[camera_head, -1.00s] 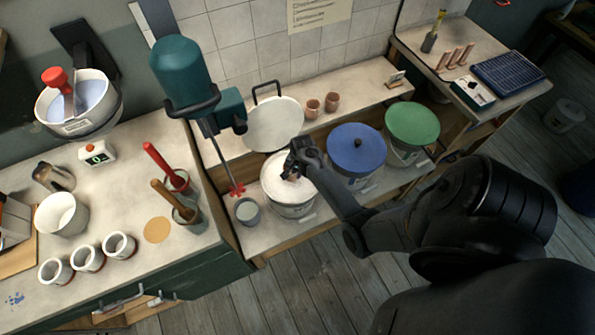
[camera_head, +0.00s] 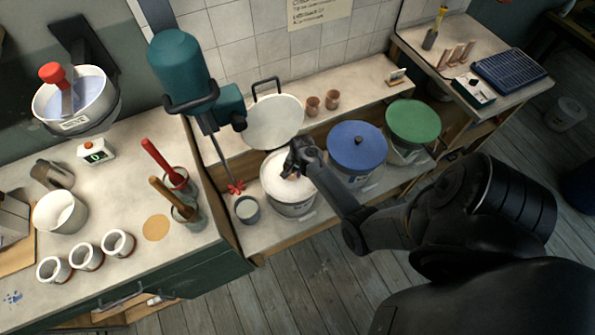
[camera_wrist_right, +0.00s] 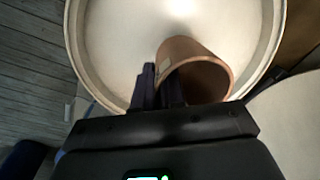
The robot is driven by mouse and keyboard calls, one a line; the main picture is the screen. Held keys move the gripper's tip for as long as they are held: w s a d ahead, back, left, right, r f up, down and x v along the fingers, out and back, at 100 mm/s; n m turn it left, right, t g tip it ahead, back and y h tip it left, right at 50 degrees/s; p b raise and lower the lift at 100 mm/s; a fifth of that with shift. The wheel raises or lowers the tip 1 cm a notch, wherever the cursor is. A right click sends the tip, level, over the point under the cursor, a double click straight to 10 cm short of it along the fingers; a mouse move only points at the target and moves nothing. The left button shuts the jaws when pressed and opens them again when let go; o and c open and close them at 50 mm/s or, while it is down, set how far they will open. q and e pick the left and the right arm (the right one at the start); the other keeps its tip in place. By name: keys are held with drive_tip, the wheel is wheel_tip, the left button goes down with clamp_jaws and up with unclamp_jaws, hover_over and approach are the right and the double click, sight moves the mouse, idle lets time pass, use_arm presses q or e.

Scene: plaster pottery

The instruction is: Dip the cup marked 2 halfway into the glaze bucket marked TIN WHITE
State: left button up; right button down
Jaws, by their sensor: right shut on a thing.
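My right gripper (camera_head: 296,168) is over the open bucket of white glaze (camera_head: 290,205), shut on a brown clay cup (camera_head: 290,177). In the right wrist view, the gripper (camera_wrist_right: 166,88) grips one side of the cup (camera_wrist_right: 200,72). The cup is tilted there, its open mouth showing, with a small pale mark on its side. White glaze (camera_wrist_right: 125,45) fills the view behind it, inside the bucket rim. I cannot tell whether the cup touches the glaze. The cup's number and the bucket's label are not readable. My left gripper is not in view.
A blue-lidded bucket (camera_head: 357,147) and a green-lidded bucket (camera_head: 413,122) stand to the right. A round white lid (camera_head: 272,122) leans behind. Two brown cups (camera_head: 322,101) stand on the back shelf. A teal mixer (camera_head: 182,70) and a small grey pot (camera_head: 247,209) are left of the bucket.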

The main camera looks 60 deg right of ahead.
drive_tip(key=shift+f+b, duration=1.35)
drive_tip(key=shift+f, duration=0.9)
drive_tip(key=shift+p, duration=0.3)
idle(0.5)
idle(0.6)
idle(0.8)
drive_tip(key=shift+r, duration=0.15)
